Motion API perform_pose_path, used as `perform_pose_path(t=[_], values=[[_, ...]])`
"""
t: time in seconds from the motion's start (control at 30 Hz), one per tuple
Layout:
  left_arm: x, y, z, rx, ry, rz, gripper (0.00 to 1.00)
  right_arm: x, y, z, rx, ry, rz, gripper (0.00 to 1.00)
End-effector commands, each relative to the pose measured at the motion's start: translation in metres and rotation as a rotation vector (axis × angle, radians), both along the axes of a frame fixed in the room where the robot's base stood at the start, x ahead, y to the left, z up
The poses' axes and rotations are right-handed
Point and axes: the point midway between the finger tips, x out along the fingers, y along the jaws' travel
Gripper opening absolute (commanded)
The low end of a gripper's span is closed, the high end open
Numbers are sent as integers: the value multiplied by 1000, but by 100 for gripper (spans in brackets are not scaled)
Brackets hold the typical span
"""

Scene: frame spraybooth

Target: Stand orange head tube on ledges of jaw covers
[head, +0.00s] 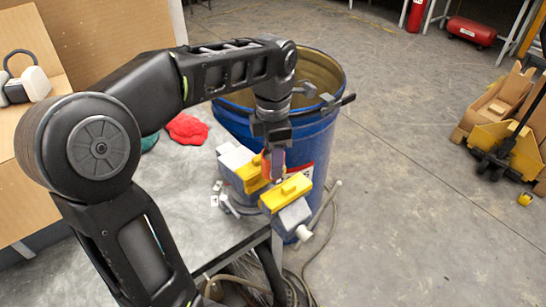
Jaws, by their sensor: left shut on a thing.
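Two yellow jaw covers sit on the grey vise at the bench's corner: a rear one (250,176) and a front one (286,193), with a gap between them. My left gripper (274,166) points down over this gap and is shut on the orange head tube (265,167). Only a small part of the tube shows beside the fingers. Its lower end is close to the covers, but I cannot tell whether it touches their ledges. My right gripper is out of view.
A blue drum (325,135) stands right behind the vise, close to my left wrist. A red cloth (186,129) lies on the grey bench (185,185). Ear defenders (25,80) are at the far left. A pallet jack (500,150) stands at the right on open floor.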

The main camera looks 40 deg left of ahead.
Motion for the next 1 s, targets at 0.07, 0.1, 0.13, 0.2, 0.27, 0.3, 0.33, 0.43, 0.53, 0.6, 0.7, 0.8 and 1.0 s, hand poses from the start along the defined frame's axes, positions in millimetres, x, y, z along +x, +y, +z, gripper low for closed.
perform_pose_path(t=[0.07, 0.1, 0.13, 0.2, 0.27, 0.3, 0.33, 0.43, 0.53, 0.6, 0.7, 0.8, 1.0], values=[[0, 0, 0, 0, -1, 0, 0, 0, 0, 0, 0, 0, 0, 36], [0, 0, 0, 1, -1, 0, 0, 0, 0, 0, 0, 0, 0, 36], [0, 0, 0, 1, -1, 0, 0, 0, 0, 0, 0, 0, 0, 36], [0, 0, 0, 0, -1, 0, 0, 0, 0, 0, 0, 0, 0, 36], [0, 0, 0, 1, -1, 0, 0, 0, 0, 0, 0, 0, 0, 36], [0, 0, 0, 0, -1, 0, 0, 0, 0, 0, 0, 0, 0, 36], [0, 0, 0, 0, -1, 0, 0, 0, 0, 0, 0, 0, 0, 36], [0, 0, 0, 1, -1, 0, 0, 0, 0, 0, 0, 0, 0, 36], [0, 0, -2, 0, 0, 0, 0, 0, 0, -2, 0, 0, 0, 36], [0, 0, -4, 0, 0, 0, 0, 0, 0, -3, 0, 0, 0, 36], [0, 0, -7, 0, 0, 0, 0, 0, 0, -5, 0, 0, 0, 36], [0, 0, -9, 0, 0, 0, 0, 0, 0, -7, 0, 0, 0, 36], [0, 0, -14, 0, 0, 0, 0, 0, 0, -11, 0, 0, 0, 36]])
